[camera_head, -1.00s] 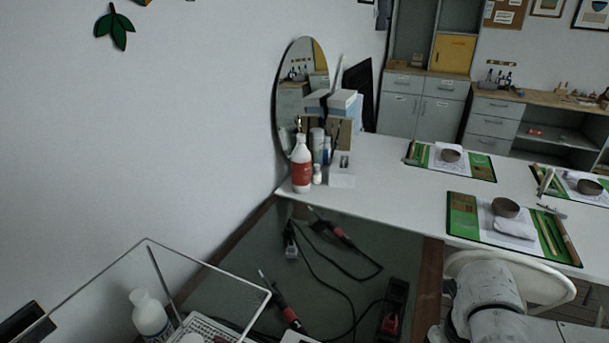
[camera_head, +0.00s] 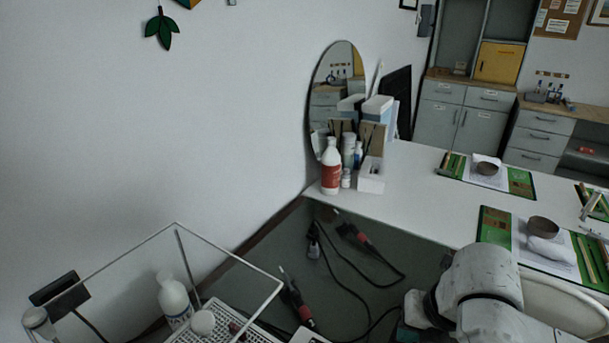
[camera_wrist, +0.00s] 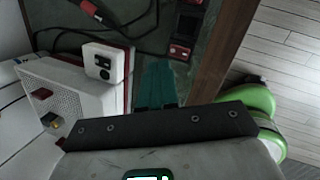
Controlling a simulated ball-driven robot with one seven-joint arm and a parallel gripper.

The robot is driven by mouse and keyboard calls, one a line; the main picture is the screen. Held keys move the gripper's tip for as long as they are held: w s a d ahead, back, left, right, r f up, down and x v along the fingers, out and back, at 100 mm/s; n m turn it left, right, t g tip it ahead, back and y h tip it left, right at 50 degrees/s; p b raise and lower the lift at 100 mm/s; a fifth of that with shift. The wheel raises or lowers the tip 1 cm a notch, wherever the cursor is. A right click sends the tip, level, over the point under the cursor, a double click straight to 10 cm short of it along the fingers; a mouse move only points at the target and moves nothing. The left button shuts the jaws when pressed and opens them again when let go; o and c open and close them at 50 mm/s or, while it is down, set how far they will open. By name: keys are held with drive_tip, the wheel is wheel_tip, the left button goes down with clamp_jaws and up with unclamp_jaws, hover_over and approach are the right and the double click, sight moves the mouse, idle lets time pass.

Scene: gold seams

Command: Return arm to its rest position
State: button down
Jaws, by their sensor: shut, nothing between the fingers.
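My arm (camera_head: 482,290) shows at the lower right of the head view, over the table's front edge, with its end bent down to the left. In the wrist view my gripper (camera_wrist: 158,70) has two teal fingers side by side, closed together with nothing held. They point over the dark green work surface, between a white box unit and a wooden table edge. In the head view the gripper's fingertips are not clear.
Soldering tools with black cables (camera_head: 345,232) lie on the green surface (camera_head: 262,255). A clear-walled frame (camera_head: 228,258) with a white bottle (camera_head: 172,298) stands lower left. A white box unit (camera_wrist: 72,92) is close left of the gripper. A white chair (camera_head: 572,305) is at right.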

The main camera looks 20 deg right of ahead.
drive_tip(key=w+a+r+m+t+y, duration=0.25)
drive_tip(key=w+a+r+m, duration=0.2)
drive_tip(key=a+m, duration=0.25)
drive_tip(key=w+a+r+m+t+y, duration=0.1)
drive_tip(key=w+a+r+m+t, duration=0.25)
drive_tip(key=w+a+m, duration=0.2)
drive_tip(key=s+d+f+m+g+h, duration=0.1)
drive_tip(key=s+d+f+m+g, duration=0.1)
drive_tip(key=s+f+m, duration=0.3)
drive_tip(key=s+d+f+m+g+h, duration=0.1)
drive_tip(key=s+d+f+m+g, duration=0.1)
drive_tip(key=s+f+m, duration=0.3)
drive_tip(key=s+d+f+m+g+h, duration=0.1)
drive_tip(key=s+f+m, duration=0.4)
drive_tip(key=s+f, duration=0.7)
drive_tip(key=shift+s+d+g+h, duration=0.25)
drive_tip(key=shift+d+g, duration=0.3)
drive_tip(key=shift+g, duration=0.35)
drive_tip(key=s+d+f+m+g+h, duration=0.1)
drive_tip(key=s+d+f+m, duration=0.1)
drive_tip(key=s+d, duration=0.2)
drive_tip(key=shift+s+d+f+g, duration=0.2)
drive_tip(key=shift+s+d+g, duration=0.1)
drive_tip(key=shift+s, duration=0.85)
